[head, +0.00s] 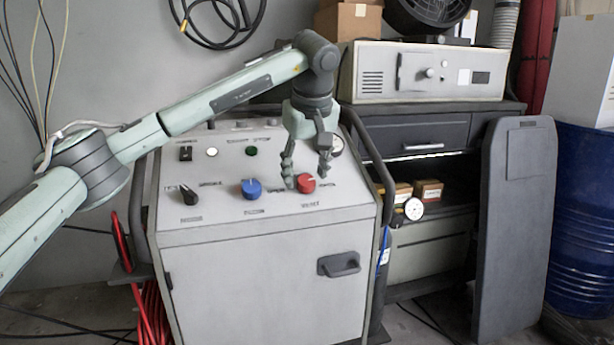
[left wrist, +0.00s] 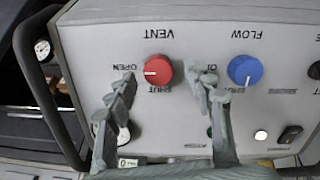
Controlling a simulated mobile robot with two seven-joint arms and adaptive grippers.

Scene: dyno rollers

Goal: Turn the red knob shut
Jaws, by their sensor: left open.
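The red knob (head: 306,183) is at the right of the sloped top panel of a grey cabinet, under the printed word VENT in the left wrist view (left wrist: 157,70). That view is upside down. The knob's white mark there points left, toward the word OPEN; the word SHUT is printed just below the knob. My left gripper (head: 306,174) is open and points down at the panel. Its two fingers (left wrist: 161,91) stand on either side of the knob, with gaps seen between fingertips and knob. The right gripper is not in view.
A blue FLOW knob (head: 251,189) and a black knob (head: 191,195) sit left of the red one. A round gauge (head: 335,145) lies behind the left gripper. Dark side rails (head: 366,150) edge the cabinet. A dark panel (head: 505,230) stands at the right.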

